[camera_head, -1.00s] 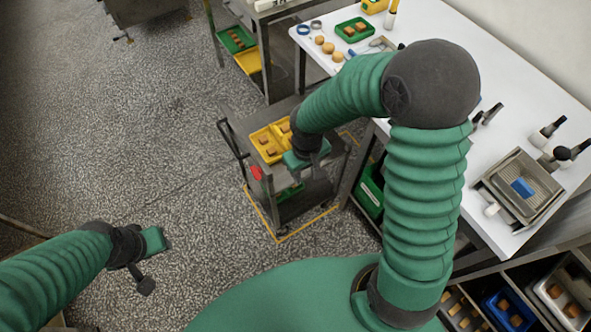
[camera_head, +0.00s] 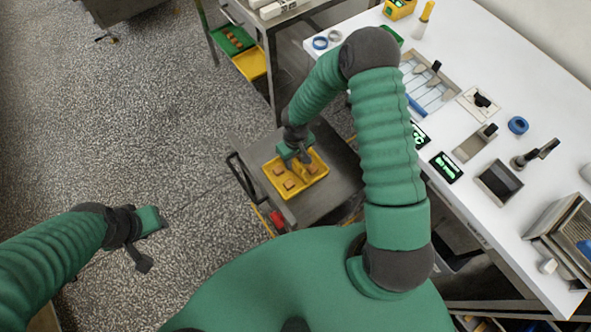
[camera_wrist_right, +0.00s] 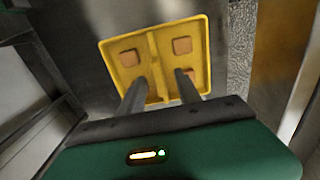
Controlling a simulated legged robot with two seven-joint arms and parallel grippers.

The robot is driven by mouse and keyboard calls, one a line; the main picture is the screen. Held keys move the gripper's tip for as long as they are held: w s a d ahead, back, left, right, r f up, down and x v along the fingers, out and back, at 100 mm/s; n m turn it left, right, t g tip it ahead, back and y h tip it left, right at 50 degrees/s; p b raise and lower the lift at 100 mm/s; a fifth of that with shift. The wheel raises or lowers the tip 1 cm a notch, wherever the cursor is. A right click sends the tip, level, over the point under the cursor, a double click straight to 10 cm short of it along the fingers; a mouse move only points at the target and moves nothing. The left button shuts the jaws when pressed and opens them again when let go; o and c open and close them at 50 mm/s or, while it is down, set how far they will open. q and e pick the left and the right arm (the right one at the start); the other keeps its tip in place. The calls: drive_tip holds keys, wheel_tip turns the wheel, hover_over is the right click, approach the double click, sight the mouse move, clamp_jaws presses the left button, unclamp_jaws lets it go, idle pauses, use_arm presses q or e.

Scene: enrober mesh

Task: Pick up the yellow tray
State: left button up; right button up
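A yellow tray (camera_head: 286,197) with a divider and several brown pieces lies on the top of a grey cart (camera_head: 337,193). My right gripper (camera_head: 303,163) is over the tray's far part and hides some of it. In the right wrist view, the yellow tray (camera_wrist_right: 153,50) lies beyond my two fingers. My right gripper (camera_wrist_right: 164,79) is open there, with the fingers apart and nothing clearly held. I cannot tell whether the fingers touch the tray. My left gripper (camera_head: 146,243) hangs over the floor, away from the tray, its opening unclear.
The cart has a dark handle (camera_head: 240,176) at its left and a red part (camera_head: 276,219) in front. A white table (camera_head: 495,95) with tools stands to the right. Another yellow tray (camera_head: 250,64) and a green tray (camera_head: 233,38) sit under the far table. Floor at left is clear.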

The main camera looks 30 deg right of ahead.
sight(296, 161)
drive_tip(key=f, duration=0.3)
drive_tip(key=shift+w+d, duration=0.15)
drive_tip(key=shift+w, duration=0.15)
drive_tip(key=shift+s+r, duration=0.15)
drive_tip(key=shift+c, duration=1.9)
clamp_jaws()
